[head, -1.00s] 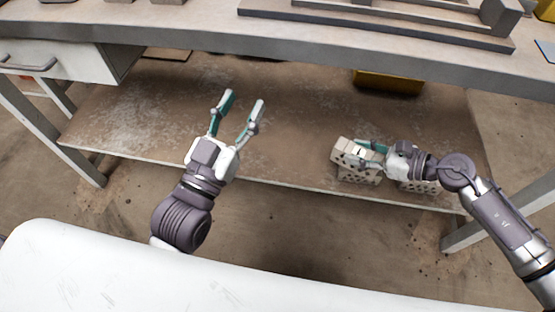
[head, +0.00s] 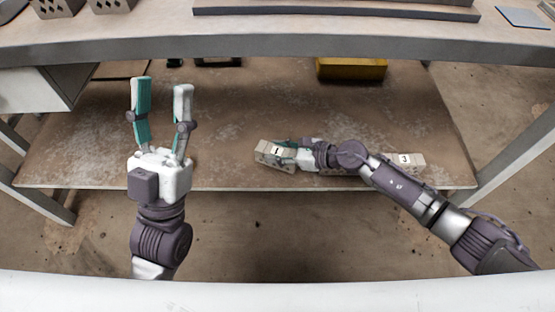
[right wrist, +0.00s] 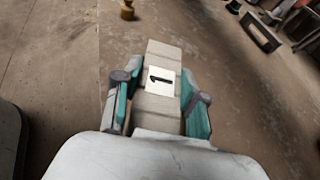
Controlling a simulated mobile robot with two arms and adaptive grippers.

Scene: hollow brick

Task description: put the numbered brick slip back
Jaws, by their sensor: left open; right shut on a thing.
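A pale brick marked 1 (head: 268,157) is at the front of the lower shelf (head: 225,120) in the head view. My right gripper (head: 287,145) is shut on it. In the right wrist view the same brick (right wrist: 164,55) lies between the two fingers, its white label with a black 1 facing the camera. I cannot tell whether its underside touches the shelf. A second pale brick marked 3 (head: 408,160) sits further right near the shelf's front edge, partly behind my right arm. My left gripper (head: 162,88) is open and empty over the shelf's left part.
The upper worktop (head: 280,46) overhangs the shelf's back. A yellow bin (head: 350,69) stands at the back of the shelf. Hollow bricks (head: 60,8) stand on the worktop at upper left. The shelf's middle is clear.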

